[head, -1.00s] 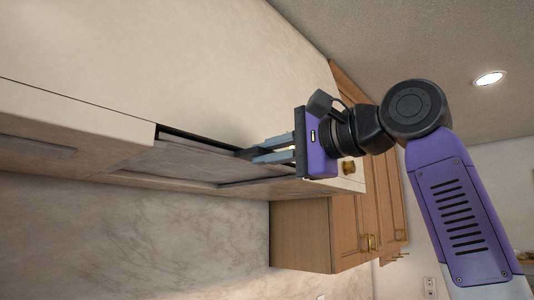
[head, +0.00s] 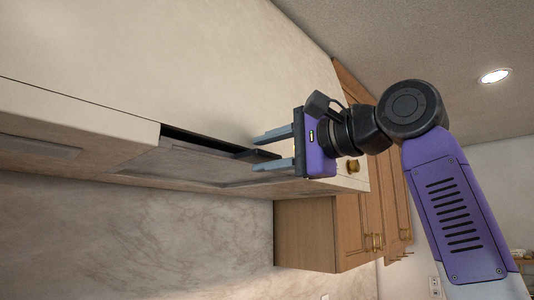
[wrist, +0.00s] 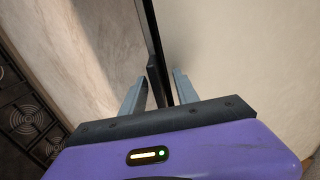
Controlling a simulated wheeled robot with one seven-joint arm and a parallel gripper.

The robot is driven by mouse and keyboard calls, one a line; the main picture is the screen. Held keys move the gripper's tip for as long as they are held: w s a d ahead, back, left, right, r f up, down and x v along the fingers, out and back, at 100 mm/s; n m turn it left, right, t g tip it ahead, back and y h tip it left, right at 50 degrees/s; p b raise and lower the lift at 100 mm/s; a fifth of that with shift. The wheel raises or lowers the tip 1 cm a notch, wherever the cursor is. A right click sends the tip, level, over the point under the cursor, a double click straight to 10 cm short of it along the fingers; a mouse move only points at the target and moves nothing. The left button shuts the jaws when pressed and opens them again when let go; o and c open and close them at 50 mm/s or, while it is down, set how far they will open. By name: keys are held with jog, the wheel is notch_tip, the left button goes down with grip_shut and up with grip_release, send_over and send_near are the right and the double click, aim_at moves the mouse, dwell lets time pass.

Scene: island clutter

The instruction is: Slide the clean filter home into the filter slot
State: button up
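The clean filter (head: 180,162) is a flat grey panel in the underside of the cream range hood, in the head view. It lies at the filter slot (head: 195,138), whose dark opening shows along the hood's front lower edge. A dark tab (head: 264,155) sticks out at the filter's right end. My gripper (head: 255,153) is open, with one finger above the tab and one below, and gaps on both sides. In the wrist view my gripper (wrist: 159,76) straddles a dark bar (wrist: 153,45). How deep the filter sits is hard to tell.
The cream hood (head: 190,70) fills the upper left. A marble wall (head: 130,235) is below. The wrist view shows a dark cooktop (wrist: 28,118) at left. Open air lies right of my arm.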

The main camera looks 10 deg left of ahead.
jog(key=shift+f, duration=0.1)
jog(key=shift+s+d, duration=0.2)
jog(key=shift+d, duration=0.1)
jog(key=b+v, duration=0.3)
jog(key=v, duration=0.4)
